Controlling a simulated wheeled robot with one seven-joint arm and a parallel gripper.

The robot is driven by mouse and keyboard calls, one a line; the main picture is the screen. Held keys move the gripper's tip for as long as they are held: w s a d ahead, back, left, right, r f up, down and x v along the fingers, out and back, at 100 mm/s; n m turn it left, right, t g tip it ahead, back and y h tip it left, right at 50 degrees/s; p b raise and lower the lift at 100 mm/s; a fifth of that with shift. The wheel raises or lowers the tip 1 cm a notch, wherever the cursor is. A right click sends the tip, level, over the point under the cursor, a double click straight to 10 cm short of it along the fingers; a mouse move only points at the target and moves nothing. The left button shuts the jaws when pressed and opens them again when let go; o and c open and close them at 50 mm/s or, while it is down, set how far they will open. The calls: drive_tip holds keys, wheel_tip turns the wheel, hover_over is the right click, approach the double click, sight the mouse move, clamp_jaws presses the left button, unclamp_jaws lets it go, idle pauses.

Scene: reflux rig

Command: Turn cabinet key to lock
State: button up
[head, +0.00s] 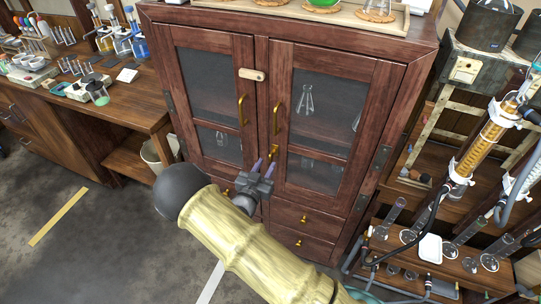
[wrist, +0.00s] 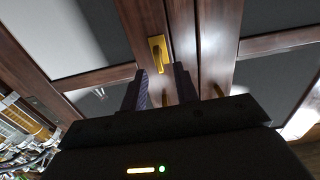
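The dark red wooden cabinet (head: 262,95) stands in the middle of the head view with both glazed doors shut. The brass key and lock plate (head: 273,153) sit low at the seam of the doors; they also show in the wrist view (wrist: 157,50). My gripper (head: 264,165) is just in front of the cabinet, close below the key. In the wrist view its two dark fingers (wrist: 161,76) are apart with nothing between them, and the brass lies just beyond their tips. I cannot tell whether a finger touches the key.
Brass handles (head: 241,110) are on both doors, with a pale plate (head: 252,75) above. Glassware stands behind the glass. A workbench (head: 110,108) with lab items is at left. A rack of glassware and tubing (head: 450,250) stands close at right. The floor (head: 110,245) at left is clear.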

sight(270, 158)
drive_tip(key=x, duration=0.4)
drive_tip(key=shift+w, duration=0.15)
drive_tip(key=shift+w+d+p, duration=0.25)
drive_tip(key=shift+w+p, duration=0.05)
drive_tip(key=shift+a, duration=0.1)
drive_tip(key=shift+c, duration=0.2)
clamp_jaws()
